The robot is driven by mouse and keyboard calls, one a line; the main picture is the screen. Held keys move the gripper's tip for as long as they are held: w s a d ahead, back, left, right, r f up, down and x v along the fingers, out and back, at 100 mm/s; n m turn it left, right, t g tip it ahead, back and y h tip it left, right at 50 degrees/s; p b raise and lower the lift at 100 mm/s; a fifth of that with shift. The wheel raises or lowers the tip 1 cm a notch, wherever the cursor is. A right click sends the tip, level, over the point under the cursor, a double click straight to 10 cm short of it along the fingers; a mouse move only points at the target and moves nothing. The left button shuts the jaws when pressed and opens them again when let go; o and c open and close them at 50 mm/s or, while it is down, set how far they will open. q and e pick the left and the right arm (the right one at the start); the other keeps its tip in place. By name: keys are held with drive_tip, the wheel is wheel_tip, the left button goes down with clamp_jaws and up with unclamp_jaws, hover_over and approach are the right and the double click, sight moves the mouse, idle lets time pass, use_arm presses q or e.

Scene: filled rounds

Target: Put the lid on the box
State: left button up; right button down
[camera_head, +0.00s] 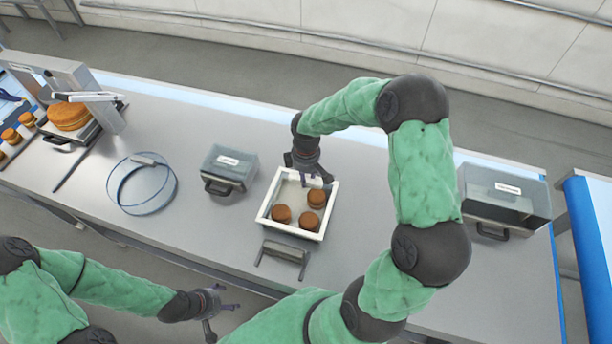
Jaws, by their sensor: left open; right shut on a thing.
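The box (262,216) is a shallow, white-rimmed square on the grey table. Three brown rounds (281,214) show inside its frame. My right gripper (316,182) is over its far part and shut, apparently on the lid. The lid's outline cannot be told apart from the box, so I cannot tell whether they touch. My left gripper (222,319) is open and empty, in front of the table's near edge, well away from the box.
A grey stand (285,251) sits just in front of the box. Another clear-topped case (500,196) stands at the right. A scale with a large brown round (69,116) is far left.

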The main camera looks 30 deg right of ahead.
drive_tip(key=shift+f, duration=0.2)
drive_tip(key=c, duration=0.9)
unclamp_jaws()
drive_tip(key=shift+o, duration=0.4)
drive_tip(key=o, duration=0.4)
drive_tip(key=shift+r+p, duration=2.3)
drive_tip(key=shift+r, duration=1.2)
drive_tip(key=shift+f, duration=0.1)
